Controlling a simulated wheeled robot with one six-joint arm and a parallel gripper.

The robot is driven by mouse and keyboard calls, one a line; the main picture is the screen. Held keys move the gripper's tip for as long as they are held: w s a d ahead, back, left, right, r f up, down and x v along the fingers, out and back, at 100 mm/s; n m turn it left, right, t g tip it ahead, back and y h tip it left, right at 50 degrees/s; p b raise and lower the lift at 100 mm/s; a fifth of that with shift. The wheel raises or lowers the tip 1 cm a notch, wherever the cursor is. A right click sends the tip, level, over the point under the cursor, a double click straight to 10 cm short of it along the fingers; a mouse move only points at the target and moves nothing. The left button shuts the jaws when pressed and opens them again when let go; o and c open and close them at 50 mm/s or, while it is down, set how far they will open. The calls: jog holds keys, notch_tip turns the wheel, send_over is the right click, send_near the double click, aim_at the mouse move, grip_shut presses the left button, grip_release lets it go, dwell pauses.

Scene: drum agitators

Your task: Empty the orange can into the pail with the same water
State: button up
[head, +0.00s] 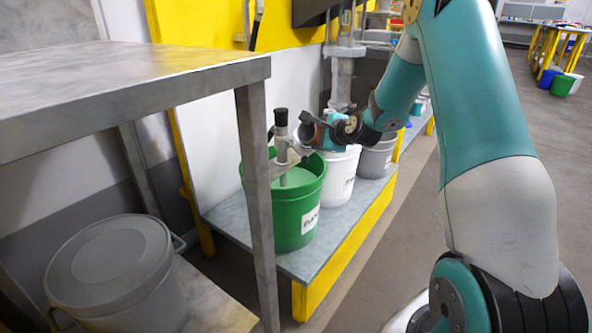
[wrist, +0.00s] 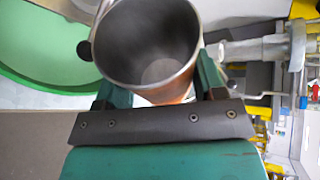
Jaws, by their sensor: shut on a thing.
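My gripper (wrist: 159,84) is shut on the orange can, one finger on each side. The can (wrist: 175,97) shows its open metal mouth and grey inside in the wrist view, with a strip of orange outside below. A paler round patch lies at its bottom; I cannot tell if it is water. In the head view my gripper (head: 318,131) is above the pails, near the rim of the green pail (head: 292,222). The green pail also shows at upper left in the wrist view (wrist: 22,82). A white pail (head: 338,180) and a grey pail (head: 376,160) stand behind it. Labels are unreadable.
A grey agitator with a black-capped post (head: 281,118) stands over the green pail. A metal table (head: 130,85) with a lidded grey drum (head: 108,265) below it is at left. The pails stand on a yellow-edged platform (head: 330,238).

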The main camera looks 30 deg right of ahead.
jog(key=shift+d+f+m+y+p, duration=0.2)
jog(key=shift+m+y+p, duration=0.1)
jog(key=shift+m+p, duration=0.25)
jog(key=p, duration=0.2)
jog(key=shift+a+r+m+y+p, duration=0.15)
jog(key=shift+r+m+y+p, duration=0.15)
jog(key=shift+r+m+y, duration=0.1)
jog(key=shift+d+f+m+g+y+p, duration=0.2)
jog(key=shift+f+m+g+y+p, duration=0.3)
jog(key=shift+p, duration=0.45)
jog(key=f, duration=0.1)
jog(key=d+f+m+y, duration=0.1)
jog(key=f, duration=0.1)
jog(key=shift+w+d+f+m+y+p, duration=0.2)
jog(key=shift+d+m+y+p, duration=0.15)
jog(key=shift+y, duration=0.05)
jog(key=shift+d+m+p, duration=0.3)
jog(key=shift+p, duration=0.1)
jog(key=shift+w+d+r+m+y+p, duration=0.1)
jog(key=shift+d+r+m+y+p, duration=0.2)
jog(key=shift+y+p, duration=0.3)
jog(key=shift+w+d+f+m+y, duration=0.1)
jog(key=shift+d+f+m+y, duration=0.4)
jog(key=shift+m+y, duration=0.25)
